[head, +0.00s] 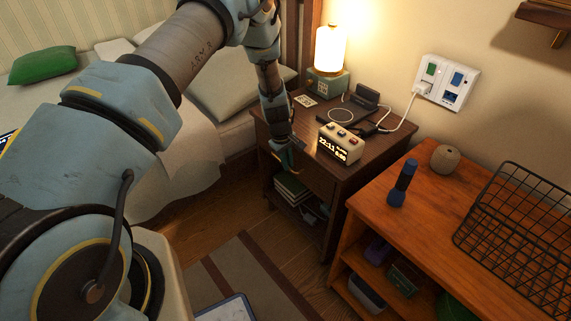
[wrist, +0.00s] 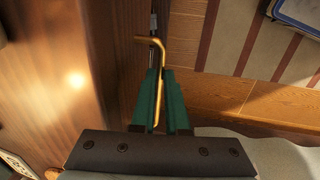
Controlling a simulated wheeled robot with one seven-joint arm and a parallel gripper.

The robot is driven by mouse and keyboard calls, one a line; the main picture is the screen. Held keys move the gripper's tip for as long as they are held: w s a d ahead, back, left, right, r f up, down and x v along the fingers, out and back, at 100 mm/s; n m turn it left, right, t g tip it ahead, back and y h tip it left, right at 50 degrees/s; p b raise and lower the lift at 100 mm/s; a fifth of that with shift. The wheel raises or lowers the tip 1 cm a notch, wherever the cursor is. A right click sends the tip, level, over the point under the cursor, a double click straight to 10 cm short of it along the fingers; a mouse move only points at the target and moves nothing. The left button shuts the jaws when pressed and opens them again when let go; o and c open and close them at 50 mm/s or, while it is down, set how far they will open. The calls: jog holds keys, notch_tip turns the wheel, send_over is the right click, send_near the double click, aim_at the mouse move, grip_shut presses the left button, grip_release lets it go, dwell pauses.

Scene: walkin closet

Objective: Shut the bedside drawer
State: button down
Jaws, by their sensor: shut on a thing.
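The bedside table (head: 373,146) is dark wood and stands beside the bed. Its drawer front (head: 318,178) is below the tabletop, partly hidden by my arm. I cannot tell how far the drawer stands out. My gripper (head: 287,157) is low at the table's front, pointing down. In the wrist view, the green fingers of my gripper (wrist: 160,78) are shut on a thin brass handle (wrist: 158,44). The handle's bent end shows above the fingertips. The tabletop's wood fills the left of that view.
The tabletop holds a lit lamp (head: 329,50), a clock (head: 340,144) and a charging pad (head: 341,115). Books (head: 291,187) lie on its open shelf. An orange wooden shelf unit (head: 424,219) with a flashlight (head: 401,184) and a wire basket (head: 520,235) stands at right. The bed is at left.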

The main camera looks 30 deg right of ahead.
jog(key=c, duration=0.9)
grip_release()
jog(key=shift+d, duration=0.25)
jog(key=shift+r, duration=0.2)
jog(key=r, duration=0.3)
jog(key=a+r, duration=0.1)
jog(key=r, duration=0.3)
jog(key=a+r+b, duration=0.1)
jog(key=r, duration=0.2)
jog(key=shift+s+r, duration=0.15)
